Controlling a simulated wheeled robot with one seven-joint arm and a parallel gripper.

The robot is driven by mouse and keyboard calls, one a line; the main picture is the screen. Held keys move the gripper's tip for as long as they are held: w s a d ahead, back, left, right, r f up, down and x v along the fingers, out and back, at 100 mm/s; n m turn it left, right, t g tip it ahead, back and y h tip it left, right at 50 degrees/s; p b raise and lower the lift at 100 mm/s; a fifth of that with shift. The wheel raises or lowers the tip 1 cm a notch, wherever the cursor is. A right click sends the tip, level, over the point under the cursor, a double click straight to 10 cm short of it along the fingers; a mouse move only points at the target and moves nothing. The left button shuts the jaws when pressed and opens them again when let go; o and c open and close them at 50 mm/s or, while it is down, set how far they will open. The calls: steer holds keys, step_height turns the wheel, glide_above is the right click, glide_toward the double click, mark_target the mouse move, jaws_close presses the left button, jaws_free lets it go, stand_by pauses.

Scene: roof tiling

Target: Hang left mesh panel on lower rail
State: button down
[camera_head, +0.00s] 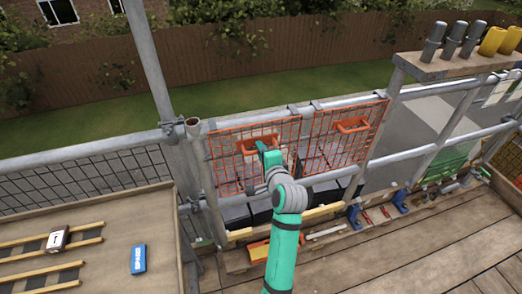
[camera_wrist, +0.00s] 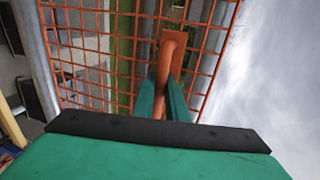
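The left mesh panel (camera_head: 228,172) is an orange wire grid standing upright at the guardrail, with an orange handle (camera_head: 247,145) near its top. My green gripper (camera_head: 262,147) is at this handle. In the wrist view, the two green fingers (camera_wrist: 161,100) lie on either side of the orange handle bar (camera_wrist: 172,60) and look closed on it, with the panel's mesh (camera_wrist: 85,45) behind. The lower rail (camera_head: 410,153) is a grey tube; its stretch by the left panel is largely hidden by panel and arm. I cannot tell whether the panel's lower edge touches it.
A second orange mesh panel (camera_head: 335,152) with a handle stands close on the right. The upper rail (camera_head: 420,91) runs along the top. A wooden board (camera_head: 110,210) with ladder-like strips and a blue box (camera_head: 138,259) is at left. Tools and blue clamps (camera_head: 355,217) lie along the deck's edge.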

steer(key=shift+r, duration=2.55)
steer(key=shift+s, duration=0.1)
steer(key=s+d, duration=0.3)
steer(key=s, duration=0.6)
steer(key=shift+s, duration=0.15)
stand_by(0.8)
